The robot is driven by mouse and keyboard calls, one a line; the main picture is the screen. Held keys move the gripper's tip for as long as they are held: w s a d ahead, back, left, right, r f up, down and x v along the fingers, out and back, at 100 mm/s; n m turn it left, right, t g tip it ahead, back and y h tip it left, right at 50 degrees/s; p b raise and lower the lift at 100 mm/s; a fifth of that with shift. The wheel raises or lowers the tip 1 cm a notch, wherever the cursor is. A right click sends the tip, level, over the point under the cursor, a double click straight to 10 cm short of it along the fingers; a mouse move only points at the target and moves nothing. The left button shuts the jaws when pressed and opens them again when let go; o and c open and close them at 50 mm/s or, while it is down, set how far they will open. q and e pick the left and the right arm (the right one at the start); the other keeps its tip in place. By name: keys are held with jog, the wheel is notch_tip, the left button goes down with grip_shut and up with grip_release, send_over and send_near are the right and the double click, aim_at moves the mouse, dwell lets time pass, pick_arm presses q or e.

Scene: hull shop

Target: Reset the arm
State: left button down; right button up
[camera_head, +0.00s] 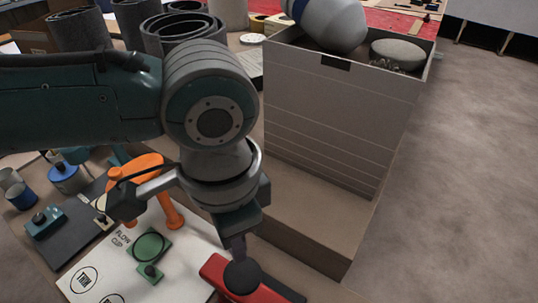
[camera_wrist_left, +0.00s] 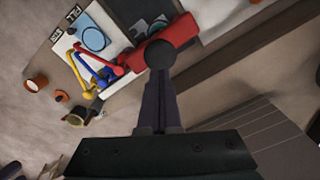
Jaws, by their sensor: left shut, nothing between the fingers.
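My left arm comes in from the left in the head view. Its gripper (camera_head: 238,250) points down, with the fingers shut and nothing between them. In the left wrist view the shut fingers (camera_wrist_left: 160,95) reach toward a round black knob. A red tool (camera_head: 262,287) with this black knob (camera_head: 243,275) is just below the fingertips at the front edge of the table. The red tool also shows in the left wrist view (camera_wrist_left: 178,38). I cannot tell whether the fingertips touch the knob. My right gripper is not in view.
A white board (camera_head: 196,262) with printed labels holds a green item (camera_head: 150,246). A tall grey box (camera_head: 330,110) stands right of the gripper. Dark cylinders (camera_head: 185,32) stand at the back. Bare floor (camera_head: 470,190) lies at right.

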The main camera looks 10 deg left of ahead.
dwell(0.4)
pick_arm(q)
jog(key=s+d+r+t+h, duration=0.1)
jog(key=s+d+r+h, duration=0.25)
jog(key=s+d, duration=0.4)
jog(key=s+a+r+n+t+y, duration=0.1)
jog(key=s+a+n+y, duration=0.2)
jog(key=a, duration=0.6)
jog(key=s+a+r+n+t+y, duration=0.1)
jog(key=s+a+r+n+t, duration=0.1)
jog(key=a+n, duration=0.45)
notch_tip(320, 180, up, 37)
jog(key=a+m+p, duration=0.1)
jog(key=p, duration=3.6)
jog(key=shift+w+a+h, duration=0.15)
jog(key=shift+h, duration=0.2)
jog(key=shift+f+m, duration=0.1)
jog(key=shift+m, duration=0.15)
